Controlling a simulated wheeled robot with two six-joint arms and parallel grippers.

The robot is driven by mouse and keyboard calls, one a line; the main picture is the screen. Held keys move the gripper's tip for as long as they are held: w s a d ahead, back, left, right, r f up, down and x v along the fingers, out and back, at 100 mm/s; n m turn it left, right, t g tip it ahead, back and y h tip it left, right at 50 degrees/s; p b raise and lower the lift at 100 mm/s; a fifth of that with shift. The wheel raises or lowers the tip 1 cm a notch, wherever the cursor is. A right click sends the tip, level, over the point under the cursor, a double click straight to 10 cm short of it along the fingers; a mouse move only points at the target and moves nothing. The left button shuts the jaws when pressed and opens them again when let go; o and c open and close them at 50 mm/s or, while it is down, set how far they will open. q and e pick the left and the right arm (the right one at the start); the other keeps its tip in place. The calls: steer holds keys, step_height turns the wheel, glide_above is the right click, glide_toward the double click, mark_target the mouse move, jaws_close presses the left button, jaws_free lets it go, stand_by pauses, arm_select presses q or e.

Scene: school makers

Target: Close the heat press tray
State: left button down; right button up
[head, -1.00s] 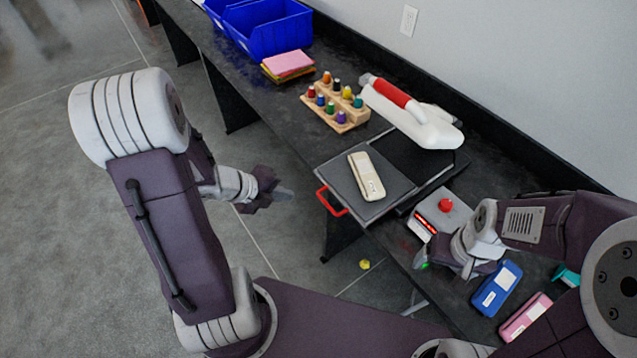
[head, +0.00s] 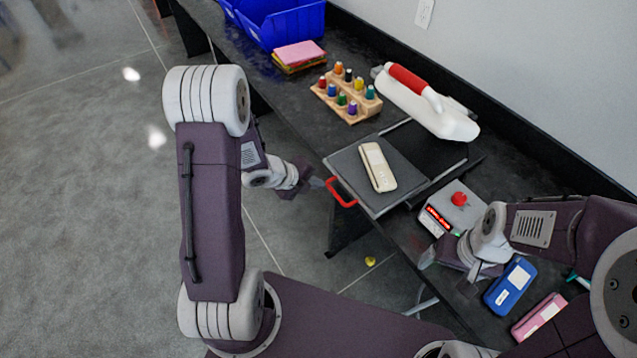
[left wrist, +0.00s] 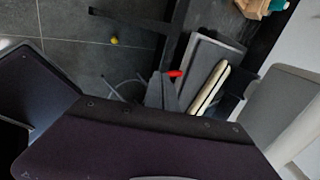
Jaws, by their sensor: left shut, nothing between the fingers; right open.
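The heat press (head: 425,105) is white with a red top handle and stands at the back of the dark bench. Its grey tray (head: 352,167) sticks out toward me past the bench's front edge, with a red handle (head: 341,192) on its front. A cream case (head: 378,167) lies on the tray. My left gripper (head: 318,183) is shut and empty, just left of the red handle, which also shows beside the fingers in the left wrist view (left wrist: 174,74). I cannot tell whether they touch. My right gripper (head: 446,270) is open and empty at the bench's front edge.
A control box (head: 452,207) with a red knob stands right of the tray. Blue (head: 510,287) and pink (head: 538,317) cases lie near my right arm. A wooden rack of coloured bottles (head: 346,98), sticky notes (head: 298,56) and blue bins (head: 283,22) stand farther left.

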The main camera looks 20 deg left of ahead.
arm_select(q)
steer(key=shift+w+d, duration=0.2)
steer(key=shift+w, duration=0.1)
